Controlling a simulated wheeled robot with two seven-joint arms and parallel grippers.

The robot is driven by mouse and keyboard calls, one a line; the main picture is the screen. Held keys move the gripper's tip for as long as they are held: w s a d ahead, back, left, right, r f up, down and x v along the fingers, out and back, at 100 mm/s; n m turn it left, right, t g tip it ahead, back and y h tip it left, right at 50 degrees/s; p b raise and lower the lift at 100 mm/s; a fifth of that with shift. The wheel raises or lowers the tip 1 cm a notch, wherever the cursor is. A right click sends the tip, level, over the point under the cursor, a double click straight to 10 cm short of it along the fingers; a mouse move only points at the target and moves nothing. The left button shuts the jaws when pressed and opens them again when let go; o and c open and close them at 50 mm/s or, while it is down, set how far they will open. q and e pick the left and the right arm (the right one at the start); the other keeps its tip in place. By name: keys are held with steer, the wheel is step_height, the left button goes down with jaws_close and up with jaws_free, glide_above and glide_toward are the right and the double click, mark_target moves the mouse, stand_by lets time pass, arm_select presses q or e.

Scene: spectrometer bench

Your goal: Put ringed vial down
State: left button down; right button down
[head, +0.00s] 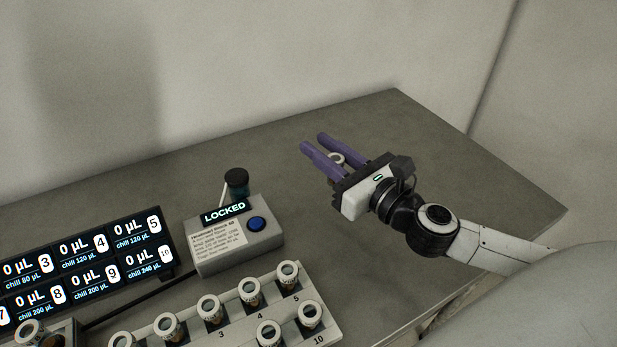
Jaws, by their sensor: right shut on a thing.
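My right gripper (314,142) has purple fingers and is over the back right part of the bench. It is shut on the ringed vial (337,159), whose white ring top shows between the fingers near the palm. The vial's body is mostly hidden by the fingers and the palm. I cannot tell whether its bottom touches the bench or hangs above it. My left gripper is not in view.
A rack (327,332) with numbered places holds several white-ringed vials at the front. A grey box (238,250) with a "LOCKED" display and blue button stands behind it. A lit panel (88,262) stands left. The grey bench (400,130) is clear around my right gripper.

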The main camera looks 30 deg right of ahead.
step_height(320, 180, down, 6)
steer(key=shift+w+f+b, duration=0.1)
steer(key=shift+f+b, duration=0.05)
steer(key=shift+b, duration=1)
steer(key=c, duration=1.5)
jaws_free()
steer(key=shift+f, duration=0.1)
